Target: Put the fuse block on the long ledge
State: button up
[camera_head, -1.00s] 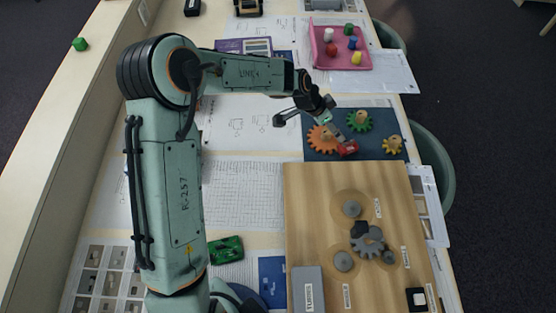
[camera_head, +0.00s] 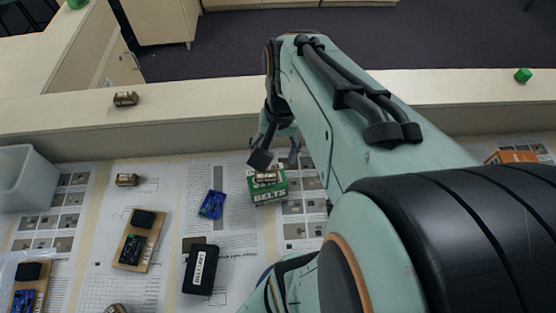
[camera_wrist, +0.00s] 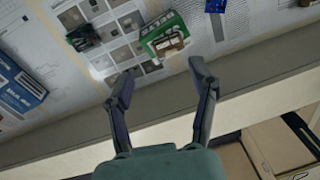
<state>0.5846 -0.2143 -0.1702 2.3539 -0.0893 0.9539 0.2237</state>
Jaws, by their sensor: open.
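A small brown-and-cream fuse block (camera_head: 266,176) sits on top of the green BELTS box (camera_head: 268,193) on the table. It also shows in the wrist view (camera_wrist: 168,44), just beyond my fingertips. My gripper (camera_head: 277,156) is open and empty, above and close to the block on its ledge side. In the wrist view my fingers (camera_wrist: 163,74) are spread, with nothing between them. The long ledge (camera_head: 205,108) runs raised along the table's far side. Similar blocks are on the ledge at left (camera_head: 125,98) and on the table (camera_head: 126,180).
A blue board (camera_head: 212,204), a black case (camera_head: 201,269) and a wooden-based board (camera_head: 138,240) lie left of the box. A white bin (camera_head: 24,178) stands far left. The ledge between is largely clear.

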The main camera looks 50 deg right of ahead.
jog(key=a+n, duration=0.4)
jog(key=a, duration=0.3)
jog(key=shift+a+r+n, duration=0.2)
jog(key=shift+r+n, duration=0.1)
jog(key=shift+r, duration=0.1)
jog(key=s+a+n, duration=0.1)
jog(key=a+n, duration=0.1)
jog(key=s+a+n, duration=0.1)
jog(key=a+n, duration=0.1)
jog(key=a, duration=0.1)
jog(key=s+a+n+g, duration=0.1)
jog(key=s+a+n, duration=0.1)
jog(key=shift+a, duration=0.35)
jog(key=shift+c, duration=0.9)
jog(key=shift+s+a+n, duration=0.25)
jog(key=shift+s+n, duration=0.05)
jog(key=shift+n, duration=0.2)
